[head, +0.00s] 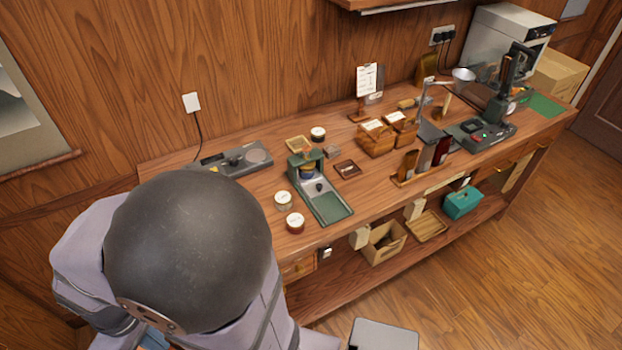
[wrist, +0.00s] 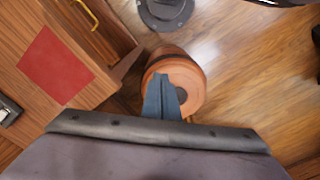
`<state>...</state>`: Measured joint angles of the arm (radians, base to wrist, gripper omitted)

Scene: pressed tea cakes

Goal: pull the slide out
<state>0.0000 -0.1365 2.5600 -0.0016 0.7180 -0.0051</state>
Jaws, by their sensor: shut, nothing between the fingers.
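A green press-like device (head: 307,162) stands on the workbench in the head view. A flat green tray-like part (head: 331,208) with a small dark knob (head: 319,187) extends from its front, and I take this to be the slide. A small yellow and blue round piece sits under the device's upright. My gripper (wrist: 161,80) shows in the wrist view as blue-grey fingers, shut and empty. It points down over a round orange-brown container (wrist: 188,78) on the floor, away from the device.
Round tins (head: 295,222) stand left of the device, and a grey scale (head: 235,158) lies behind them. Wooden boxes (head: 376,138) and an upright rack stand to the right. A lower shelf holds a cardboard box (head: 383,243). The wrist view shows a red mat (wrist: 55,65) on the wood.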

